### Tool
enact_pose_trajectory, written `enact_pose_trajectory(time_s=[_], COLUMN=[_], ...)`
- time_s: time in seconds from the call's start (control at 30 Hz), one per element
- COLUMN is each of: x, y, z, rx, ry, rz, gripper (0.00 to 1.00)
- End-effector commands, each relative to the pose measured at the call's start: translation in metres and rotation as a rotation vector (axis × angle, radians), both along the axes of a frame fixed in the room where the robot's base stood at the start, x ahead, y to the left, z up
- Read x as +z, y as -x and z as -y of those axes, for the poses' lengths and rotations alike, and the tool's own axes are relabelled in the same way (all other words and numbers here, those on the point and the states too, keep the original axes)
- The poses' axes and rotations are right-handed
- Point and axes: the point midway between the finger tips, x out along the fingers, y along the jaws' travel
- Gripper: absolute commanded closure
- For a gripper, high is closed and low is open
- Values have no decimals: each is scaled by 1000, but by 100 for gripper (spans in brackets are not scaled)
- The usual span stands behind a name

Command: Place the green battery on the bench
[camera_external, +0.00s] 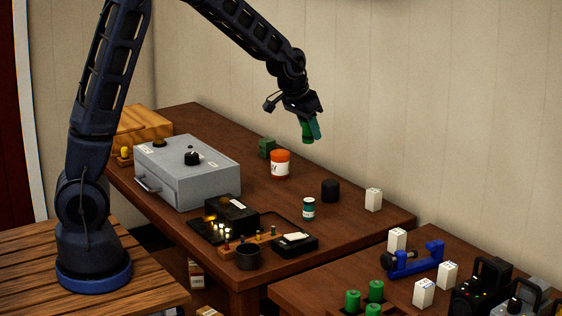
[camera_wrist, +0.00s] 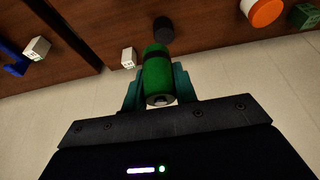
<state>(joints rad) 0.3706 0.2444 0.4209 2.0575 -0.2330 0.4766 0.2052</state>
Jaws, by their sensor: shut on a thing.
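The green battery (camera_wrist: 157,76) is a green cylinder with a dark band, held between the teal fingers of my gripper (camera_wrist: 160,88) in the wrist view. In the external view my gripper (camera_external: 310,129) is shut on the green battery (camera_external: 306,131), above the far part of the brown bench (camera_external: 350,222). The battery hangs clear of the bench top and its lower end is free. More green cylinders (camera_external: 376,290) stand in a holder on the nearer table at the lower right.
An orange-lidded jar (camera_external: 280,165), a black cylinder (camera_external: 330,190), a teal-labelled bottle (camera_external: 309,208), a white box (camera_external: 374,199) and a green block (camera_external: 267,148) stand on the bench. A grey metal box (camera_external: 187,170) stands at left. Bare wood lies between these things.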

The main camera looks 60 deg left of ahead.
Motion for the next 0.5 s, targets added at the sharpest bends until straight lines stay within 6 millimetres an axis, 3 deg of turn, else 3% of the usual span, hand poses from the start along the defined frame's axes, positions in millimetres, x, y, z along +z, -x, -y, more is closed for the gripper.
enact_pose_trajectory(time_s=[0.3,0.5], x=[59,52], y=[0,-9], z=[0,-34], rx=[-1,123], ry=[1,-1], rz=[3,0], gripper=[96,96])
